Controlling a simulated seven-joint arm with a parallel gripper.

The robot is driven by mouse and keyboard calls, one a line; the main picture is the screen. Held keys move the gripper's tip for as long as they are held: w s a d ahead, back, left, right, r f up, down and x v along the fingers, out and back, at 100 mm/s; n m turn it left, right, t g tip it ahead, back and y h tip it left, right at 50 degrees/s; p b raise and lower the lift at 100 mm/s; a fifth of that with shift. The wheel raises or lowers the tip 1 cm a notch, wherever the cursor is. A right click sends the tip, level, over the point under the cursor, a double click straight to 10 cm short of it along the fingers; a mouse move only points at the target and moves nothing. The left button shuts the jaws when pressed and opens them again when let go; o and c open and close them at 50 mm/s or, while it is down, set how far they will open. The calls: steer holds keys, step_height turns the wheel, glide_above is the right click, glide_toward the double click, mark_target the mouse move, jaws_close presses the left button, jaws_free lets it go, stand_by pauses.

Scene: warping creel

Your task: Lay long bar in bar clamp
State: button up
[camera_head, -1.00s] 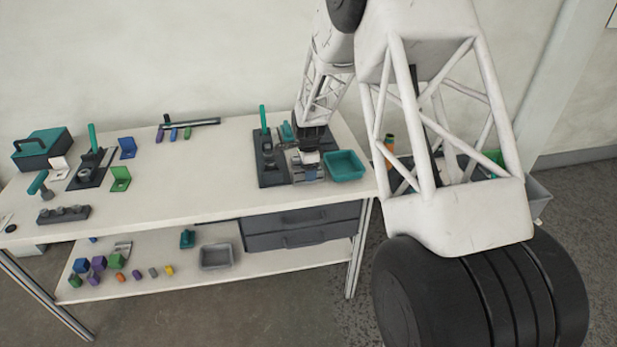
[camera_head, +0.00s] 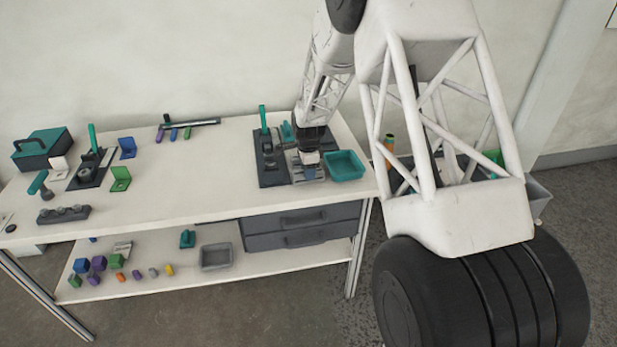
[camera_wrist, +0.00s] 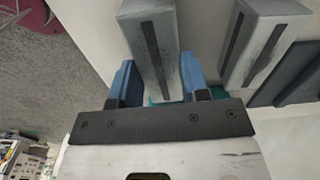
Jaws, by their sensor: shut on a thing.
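My gripper (camera_head: 313,172) is over the right part of the table, above a dark fixture. In the wrist view its two blue fingers (camera_wrist: 157,82) stand on either side of a grey bar-like piece with a dark strip, which I take for the long bar (camera_wrist: 165,50). The fingers are shut on it; its far end is cut off by the frame. The dark fixture (camera_head: 266,172) with an upright teal handle (camera_head: 263,118) looks like the bar clamp. My gripper hides part of it, and I cannot tell whether the bar touches it.
A similar grey block (camera_wrist: 262,40) stands close beside the held piece in the wrist view. A teal tray (camera_head: 345,177) is just right of the gripper, near the table edge. Another fixture with a teal handle (camera_head: 92,137) stands at left. The table middle is clear.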

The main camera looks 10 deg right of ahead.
steer(key=shift+r, duration=0.15)
steer(key=shift+r, duration=1.35)
steer(key=shift+r, duration=0.1)
steer(key=shift+r, duration=1.9)
steer(key=w+d+r, duration=0.1)
steer(key=w+d, duration=0.3)
steer(key=w, duration=0.7)
steer(key=w+d+r, duration=0.1)
steer(key=w+d, duration=0.3)
steer(key=w, duration=0.8)
steer(key=shift+w+d+r, duration=0.15)
steer(key=shift+w+d, duration=0.1)
steer(key=shift+f, duration=0.25)
